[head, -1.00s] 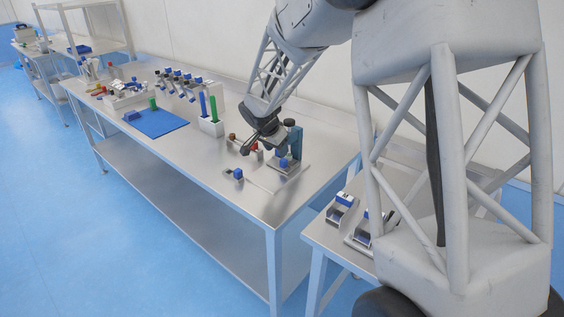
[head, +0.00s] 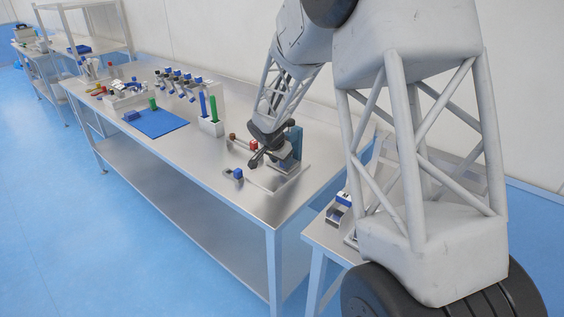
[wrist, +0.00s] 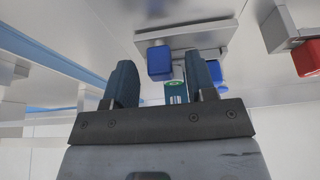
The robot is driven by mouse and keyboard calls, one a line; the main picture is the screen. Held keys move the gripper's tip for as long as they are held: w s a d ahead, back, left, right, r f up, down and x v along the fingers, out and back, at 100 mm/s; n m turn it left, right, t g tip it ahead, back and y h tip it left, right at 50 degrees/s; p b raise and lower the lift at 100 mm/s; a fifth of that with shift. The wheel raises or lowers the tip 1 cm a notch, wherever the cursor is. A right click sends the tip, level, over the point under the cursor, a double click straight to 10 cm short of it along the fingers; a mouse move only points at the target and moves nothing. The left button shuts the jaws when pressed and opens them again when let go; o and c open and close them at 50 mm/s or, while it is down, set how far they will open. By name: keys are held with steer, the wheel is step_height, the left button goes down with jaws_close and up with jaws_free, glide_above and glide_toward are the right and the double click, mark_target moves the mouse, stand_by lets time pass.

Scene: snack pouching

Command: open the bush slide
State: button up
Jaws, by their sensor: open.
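In the wrist view, a pale plate (wrist: 205,38) carries a blue knob (wrist: 160,62) and a second blue block (wrist: 217,73). I cannot tell for sure which of these parts is the bush slide. My gripper (head: 257,158) is over the fixture's left side. In the wrist view its fingers are apart, with the blue knob showing beyond the gap. A green-topped part (wrist: 175,87) shows between the fingers. No grip on anything is visible.
A red part (head: 253,145) is close behind my gripper; a red block (wrist: 308,57) shows at right in the wrist view. A white holder (head: 212,127) with upright blue and green pieces stands further left.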

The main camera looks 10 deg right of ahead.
steer(key=shift+w+d+f, duration=0.1)
steer(key=shift+f, duration=0.25)
steer(key=shift+c, duration=0.5)
jaws_close()
